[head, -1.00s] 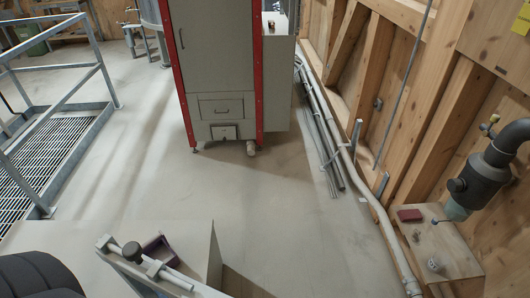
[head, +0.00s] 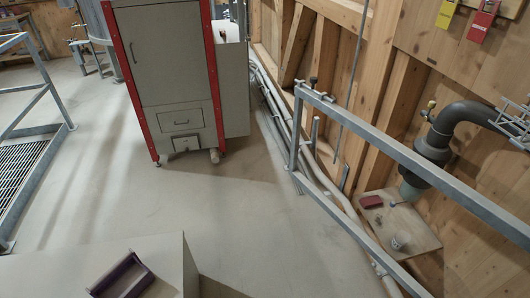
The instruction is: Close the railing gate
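The railing gate (head: 409,151), a grey metal frame of square tube, crosses the right half of the head view. Its top rail runs from the right edge to a far upright end (head: 294,134), and its lower rail slants down to the bottom edge. A small bolt-like fitting (head: 314,83) sits on top near the far end. The near end of the gate is outside the picture. Neither of my grippers is in view, so I cannot see any contact with the gate.
A grey cabinet with red edges (head: 164,65) stands beyond. Pipes run along the wooden wall behind the gate. A wooden ledge (head: 415,237) and dark elbow pipe (head: 439,137) are at right. A grey box top (head: 60,265) fills the lower left. Floor between is clear.

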